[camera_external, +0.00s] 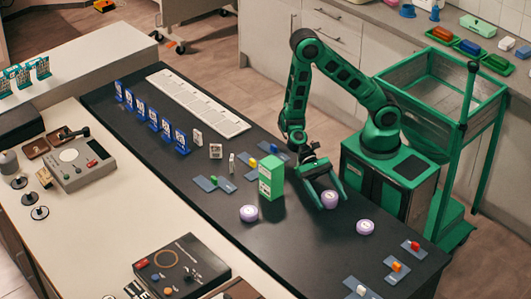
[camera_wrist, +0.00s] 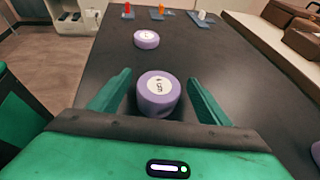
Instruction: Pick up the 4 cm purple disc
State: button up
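Three purple discs with white labels lie on the dark table. The middle disc (camera_external: 330,199) is between the fingers of my gripper (camera_external: 331,192); the wrist view shows this disc (camera_wrist: 158,96) with a label ending in "cm", its number hard to read. My gripper (camera_wrist: 159,77) is open, with a finger on each side of the disc and a small gap showing on both sides. Another disc (camera_external: 365,227) lies to the right and shows farther ahead in the wrist view (camera_wrist: 146,39). A third disc (camera_external: 249,213) lies to the left; its edge shows at the wrist view's right border (camera_wrist: 316,152).
Small blue-grey plates with coloured pegs (camera_external: 397,268) lie near the table's right end. Blue numbered stands (camera_external: 154,119) and a white strip (camera_external: 197,103) are at the far left.

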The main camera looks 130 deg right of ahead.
jog(key=c, duration=1.1)
jog(key=shift+c, duration=0.2)
